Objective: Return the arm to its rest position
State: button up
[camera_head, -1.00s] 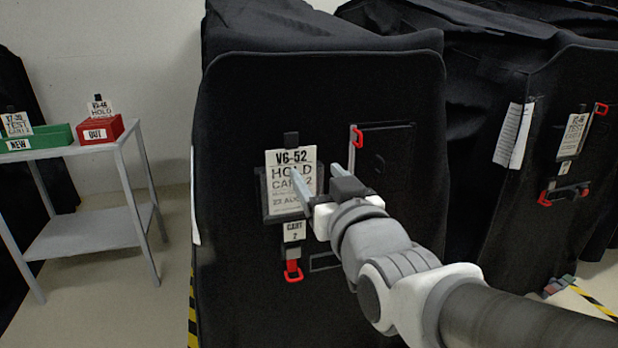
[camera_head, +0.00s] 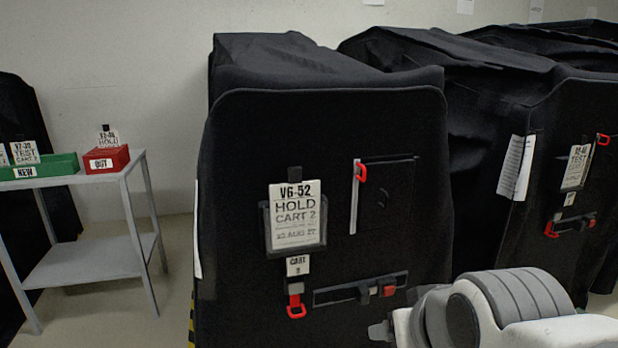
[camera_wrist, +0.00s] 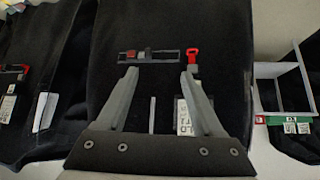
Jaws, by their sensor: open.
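My gripper (camera_wrist: 158,73) is open and empty in the wrist view, its two grey fingers spread apart. That view is upside down, with a black covered cart (camera_wrist: 225,50) behind the fingers. In the head view my arm is folded low at the lower right, and the fingers are not visible there. The covered cart (camera_head: 230,160) stands upright ahead of it. A white card reading V6-52 HOLD CART 2 (camera_head: 298,215) sits in a dark holder on its front. In the wrist view the card (camera_wrist: 184,117) is partly hidden by a finger.
A grey table (camera_head: 90,178) at the left carries a green NEW box (camera_head: 60,168) and a red OUT box (camera_head: 106,160), both with cards. Another black covered cart (camera_head: 560,110) stands at the right. Floor shows between the table and the middle cart.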

jog(key=s+d+f+g, duration=0.2)
jog(key=s, duration=0.3)
notch_tip(320, 180, up, 27)
jog(key=p, duration=2.6)
jog(key=shift+s+f+m+g, duration=0.2)
jog(key=shift+s+m+g, duration=0.1)
jog(key=shift+a, duration=0.1)
